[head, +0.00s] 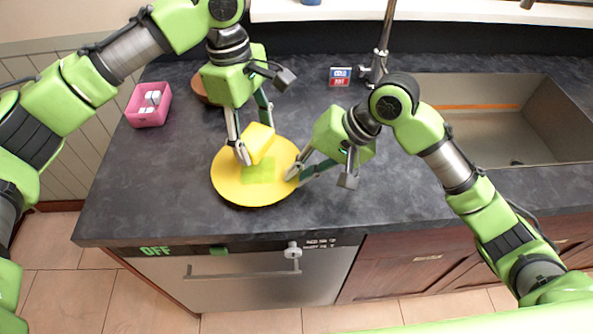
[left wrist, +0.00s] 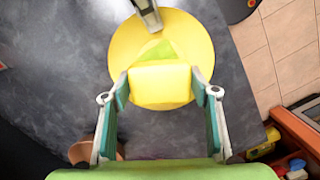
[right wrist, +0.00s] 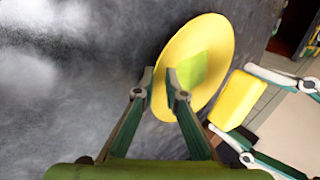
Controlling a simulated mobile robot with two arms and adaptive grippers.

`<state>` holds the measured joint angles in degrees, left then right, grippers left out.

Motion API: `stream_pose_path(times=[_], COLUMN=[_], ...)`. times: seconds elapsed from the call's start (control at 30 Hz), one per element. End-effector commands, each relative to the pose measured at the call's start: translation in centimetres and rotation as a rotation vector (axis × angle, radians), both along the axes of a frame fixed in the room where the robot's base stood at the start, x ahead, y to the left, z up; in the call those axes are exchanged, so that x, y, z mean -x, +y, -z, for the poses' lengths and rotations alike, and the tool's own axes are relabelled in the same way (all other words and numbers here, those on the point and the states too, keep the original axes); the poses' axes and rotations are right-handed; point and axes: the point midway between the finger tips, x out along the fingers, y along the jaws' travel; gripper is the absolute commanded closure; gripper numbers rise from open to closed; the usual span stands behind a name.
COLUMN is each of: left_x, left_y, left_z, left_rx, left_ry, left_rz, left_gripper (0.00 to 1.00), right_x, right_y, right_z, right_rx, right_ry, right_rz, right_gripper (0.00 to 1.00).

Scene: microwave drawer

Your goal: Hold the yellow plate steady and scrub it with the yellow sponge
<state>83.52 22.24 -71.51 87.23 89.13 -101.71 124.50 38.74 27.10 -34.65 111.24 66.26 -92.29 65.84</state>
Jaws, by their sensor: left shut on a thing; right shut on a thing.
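The yellow plate (head: 233,188) lies near the counter's front edge, with a light-green patch (head: 259,171) on its face. My left gripper (head: 255,143) is shut on the yellow sponge (head: 260,140), held by two sides over the plate's far part. In the left wrist view the sponge (left wrist: 160,85) sits between the fingers and covers part of the patch. I cannot tell whether the sponge touches the plate. My right gripper (head: 297,172) is shut on the plate's right rim. In the right wrist view one finger lies over the plate (right wrist: 212,35), the other outside its rim.
A pink container (head: 148,112) with white items stands at the left. A brown round object (head: 200,86) is partly hidden behind my left gripper. A sink (head: 500,120) with a faucet (head: 380,60) is at the right. A dishwasher (head: 230,275) is below the counter's front edge.

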Motion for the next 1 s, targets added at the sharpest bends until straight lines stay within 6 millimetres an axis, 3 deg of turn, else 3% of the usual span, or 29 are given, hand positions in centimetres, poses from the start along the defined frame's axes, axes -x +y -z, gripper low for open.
stream_pose_path(times=[0.37,1.0], left_x=[0.0,0.0], left_y=[0.2,0.2], left_z=[0.3,4.1], left_rx=[0.000,0.000], left_ry=[0.001,0.001], left_rz=[0.000,0.000], left_gripper=[0.63,0.63], right_x=[0.1,0.1], right_y=[-0.1,-0.1], right_z=[0.2,0.2], right_rx=[0.004,0.004], right_ry=[0.004,0.005], right_rz=[-0.001,-0.001], right_gripper=[1.00,1.00])
